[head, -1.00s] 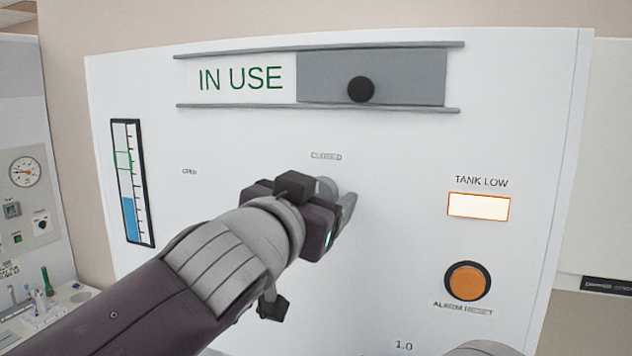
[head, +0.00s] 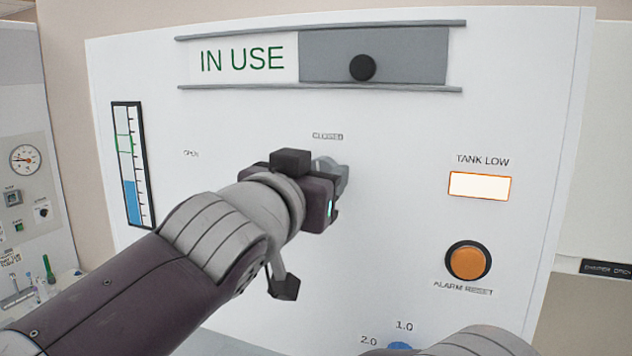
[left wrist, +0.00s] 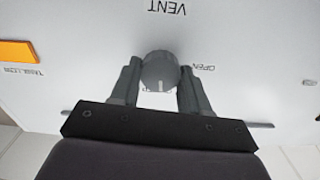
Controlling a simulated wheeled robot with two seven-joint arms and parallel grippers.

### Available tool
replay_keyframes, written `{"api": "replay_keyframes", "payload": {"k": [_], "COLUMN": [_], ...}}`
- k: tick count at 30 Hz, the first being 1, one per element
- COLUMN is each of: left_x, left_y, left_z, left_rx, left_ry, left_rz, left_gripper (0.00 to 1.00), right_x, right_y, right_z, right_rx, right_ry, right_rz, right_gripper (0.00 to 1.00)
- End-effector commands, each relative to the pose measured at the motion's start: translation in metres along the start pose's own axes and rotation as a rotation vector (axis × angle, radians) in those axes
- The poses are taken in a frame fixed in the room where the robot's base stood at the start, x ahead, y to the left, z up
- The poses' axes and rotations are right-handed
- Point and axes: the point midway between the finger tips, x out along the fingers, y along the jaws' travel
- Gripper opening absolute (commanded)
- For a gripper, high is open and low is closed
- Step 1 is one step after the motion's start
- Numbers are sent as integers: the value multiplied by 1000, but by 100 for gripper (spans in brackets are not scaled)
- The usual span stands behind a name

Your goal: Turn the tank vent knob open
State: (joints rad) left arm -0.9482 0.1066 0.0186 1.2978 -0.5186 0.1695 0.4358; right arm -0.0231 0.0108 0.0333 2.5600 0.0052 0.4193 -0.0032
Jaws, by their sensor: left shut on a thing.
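The vent knob is a round grey knob (left wrist: 159,70) on the white panel, under the upside-down word VENT in the left wrist view. Its white mark points down in that view, toward a mostly hidden label. The OPEN label (left wrist: 195,67) is to its right. My left gripper (left wrist: 160,78) has one finger on each side of the knob and is shut on it.
The panel (head: 400,200) carries an IN USE slider with a black knob (head: 362,67), a level gauge (head: 133,165), a lit TANK LOW lamp (head: 480,186) and an orange ALARM RESET button (head: 468,262). A blue dial (head: 400,346) shows at the bottom.

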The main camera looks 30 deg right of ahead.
Motion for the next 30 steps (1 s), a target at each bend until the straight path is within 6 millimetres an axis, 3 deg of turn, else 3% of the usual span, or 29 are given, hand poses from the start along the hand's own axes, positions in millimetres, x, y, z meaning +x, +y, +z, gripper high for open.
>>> {"api": "replay_keyframes", "payload": {"k": [15, 30], "left_x": [1, 1], "left_y": [0, 0], "left_z": [6, 4], "left_rx": [-476, -950], "left_ry": [0, -1], "left_rz": [0, 0], "left_gripper": [15, 15], "right_x": [46, 69], "right_y": [0, 0], "right_z": [6, 8], "right_rx": [0, 0], "right_ry": [0, 0], "right_rz": [0, 0], "right_gripper": [43, 43]}}
